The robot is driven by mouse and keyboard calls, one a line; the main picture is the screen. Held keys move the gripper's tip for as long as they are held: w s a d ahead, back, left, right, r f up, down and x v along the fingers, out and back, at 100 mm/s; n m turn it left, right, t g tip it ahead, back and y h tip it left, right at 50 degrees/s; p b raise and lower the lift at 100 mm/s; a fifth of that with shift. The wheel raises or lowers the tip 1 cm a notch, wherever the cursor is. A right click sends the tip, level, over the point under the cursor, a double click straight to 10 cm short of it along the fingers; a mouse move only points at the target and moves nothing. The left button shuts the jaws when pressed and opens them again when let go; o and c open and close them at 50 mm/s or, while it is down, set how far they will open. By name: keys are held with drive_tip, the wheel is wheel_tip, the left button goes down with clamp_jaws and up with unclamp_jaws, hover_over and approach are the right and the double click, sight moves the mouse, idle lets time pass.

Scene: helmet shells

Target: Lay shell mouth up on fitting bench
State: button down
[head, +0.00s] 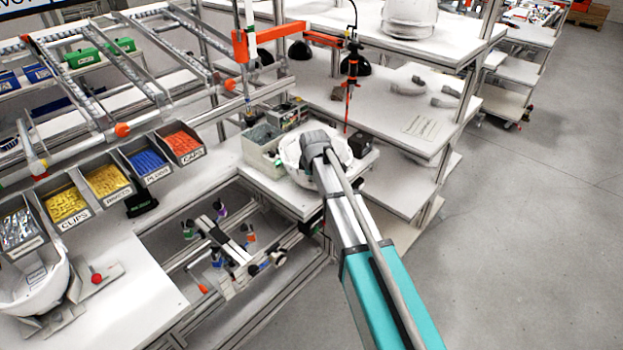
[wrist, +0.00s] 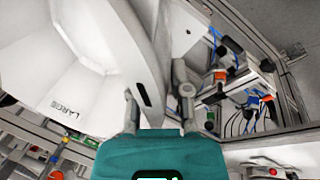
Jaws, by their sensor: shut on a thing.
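A white helmet shell (head: 291,162) is at the end of my arm in the head view, over the corner of a white bench (head: 290,198). In the wrist view the shell (wrist: 85,60) fills the left side, with LARGE lettered on it and a dark slot near its edge. My gripper (wrist: 160,108) has one finger on each side of the shell's edge and is shut on it. In the head view my gripper (head: 318,150) covers part of the shell. The shell's mouth appears to face upward, tilted. I cannot tell whether its underside touches the bench.
A grey bin (head: 263,150) stands just left of the shell, and a dark box (head: 360,144) just right. Labelled parts bins (head: 105,180) line the left bench. Other white shells sit at lower left (head: 38,290) and on the top shelf (head: 409,18). Floor at right is clear.

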drive_tip(key=shift+c, duration=2.4)
unclamp_jaws()
drive_tip(key=shift+r, duration=0.2)
wheel_tip(320, 180, up, 8)
drive_tip(key=p, duration=0.8)
drive_tip(key=shift+r+p, duration=0.15)
drive_tip(key=shift+p, duration=0.15)
drive_tip(key=s+d+f+m+g+b, duration=0.1)
drive_tip(key=s+d+f+m+b, duration=0.3)
drive_tip(key=s+d, duration=0.3)
drive_tip(key=s+d+f+m+g+b, duration=0.1)
drive_tip(key=s+d+f+m+b, duration=0.3)
drive_tip(key=s+d+m, duration=0.3)
drive_tip(key=s+d+f+m+g+b, duration=0.1)
drive_tip(key=s+d+f+m+b, duration=0.4)
drive_tip(key=s+d, duration=0.4)
drive_tip(key=s+m, duration=0.1)
drive_tip(key=s, duration=0.1)
drive_tip(key=shift+s+d+f+h, duration=0.15)
drive_tip(key=shift+s+f+h, duration=0.25)
